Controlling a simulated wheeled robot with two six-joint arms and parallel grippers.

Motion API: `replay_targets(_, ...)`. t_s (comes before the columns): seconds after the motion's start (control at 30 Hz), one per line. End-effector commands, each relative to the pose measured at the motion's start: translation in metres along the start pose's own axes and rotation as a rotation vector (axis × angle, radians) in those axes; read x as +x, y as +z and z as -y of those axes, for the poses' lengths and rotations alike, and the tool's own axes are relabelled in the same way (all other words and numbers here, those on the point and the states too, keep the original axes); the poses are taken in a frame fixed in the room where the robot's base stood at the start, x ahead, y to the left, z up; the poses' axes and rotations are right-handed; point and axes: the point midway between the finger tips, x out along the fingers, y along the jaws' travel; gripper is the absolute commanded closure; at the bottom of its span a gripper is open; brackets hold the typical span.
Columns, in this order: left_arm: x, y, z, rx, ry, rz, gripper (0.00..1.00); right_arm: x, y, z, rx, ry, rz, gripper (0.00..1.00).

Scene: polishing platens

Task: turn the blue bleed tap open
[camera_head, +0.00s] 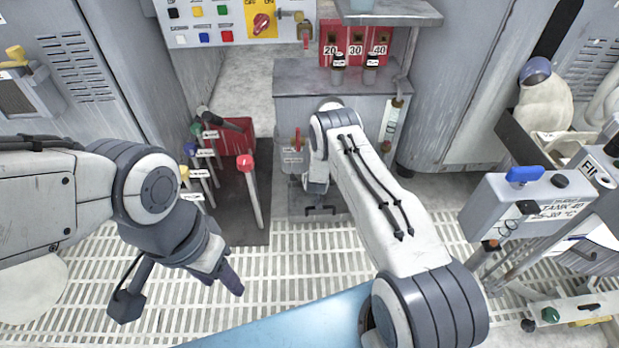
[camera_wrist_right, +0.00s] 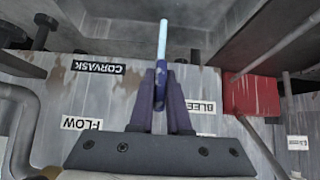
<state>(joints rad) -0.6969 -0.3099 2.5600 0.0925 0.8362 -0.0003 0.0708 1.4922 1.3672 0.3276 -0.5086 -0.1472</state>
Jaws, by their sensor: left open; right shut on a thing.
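In the right wrist view, my right gripper (camera_wrist_right: 161,92) is shut on the blue bleed tap (camera_wrist_right: 160,74), whose blue part sits between the dark purple fingers. A pale rod (camera_wrist_right: 163,38) points up in the picture from between the fingertips. The label beside it, starting BLEE (camera_wrist_right: 199,106), is upside down and partly covered by a finger. In the head view, my right arm hides the tap and the gripper's fingers. My left gripper (camera_head: 233,281) is open and empty above the slatted floor at lower left, well away from the tap.
A grey panel with FLOW (camera_wrist_right: 82,124) and CORVASK (camera_wrist_right: 98,67) labels lies around the tap, with a red block (camera_wrist_right: 252,92) at right. A grey cabinet (camera_head: 290,78) stands ahead. Colour-knobbed levers (camera_head: 247,185) stand at left; a TANK 40 box (camera_head: 530,200) is at right.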

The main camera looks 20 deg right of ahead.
Motion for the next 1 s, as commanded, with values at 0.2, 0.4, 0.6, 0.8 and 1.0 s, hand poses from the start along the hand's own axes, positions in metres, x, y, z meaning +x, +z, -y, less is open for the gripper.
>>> replay_targets(0.2, 0.0, 0.0, 0.0, 0.0, 0.0, 0.0, 0.5, 0.0, -0.009, 0.002, -0.002, -0.001, -0.021, 1.0)
replay_targets(0.4, 0.0, 0.0, 0.0, 0.0, 0.0, 0.0, 0.5, 0.0, -0.009, 0.002, -0.003, -0.002, -0.02, 0.58)
replay_targets(0.6, 0.0, 0.0, 0.0, 0.0, 0.0, 0.0, 0.5, 0.0, -0.005, 0.0, -0.002, 0.0, -0.012, 0.55)
replay_targets(0.8, -0.005, 0.0, 0.0, 0.0, 0.0, 0.0, 0.5, -0.006, -0.005, -0.001, -0.002, 0.0, -0.007, 0.55)
replay_targets(1.0, -0.029, -0.002, -0.002, 0.0, 0.0, 0.0, 0.5, -0.041, -0.009, -0.002, -0.002, 0.001, -0.006, 0.55)
